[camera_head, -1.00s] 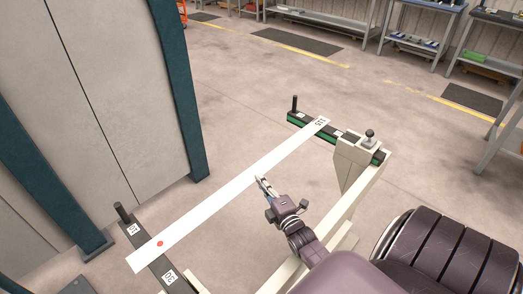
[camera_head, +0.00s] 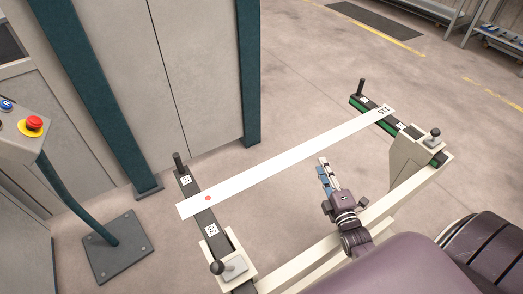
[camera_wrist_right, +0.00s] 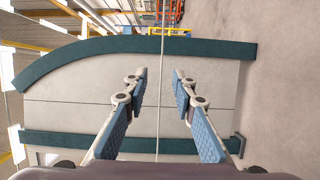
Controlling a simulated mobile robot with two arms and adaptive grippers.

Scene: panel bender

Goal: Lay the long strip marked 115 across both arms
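The long white strip (camera_head: 285,158) lies across both support arms, over the left arm (camera_head: 206,212) and the right arm (camera_head: 367,104). It has a red dot near its left end and a small black mark, too small to read surely, near its right end. My right gripper (camera_head: 322,160) is just on the near side of the strip's middle, apart from it. In the right wrist view its fingers (camera_wrist_right: 160,85) are spread. A thin line between them may be the strip seen edge-on. My left gripper is out of view.
Upright pegs (camera_head: 178,162) stand at the arms' far ends. Knobs (camera_head: 434,133) stand near their near ends. A pale rail (camera_head: 310,264) joins the arms. A control stand with a red button (camera_head: 34,123) is at left, before the grey machine (camera_head: 190,60). Floor is open at right.

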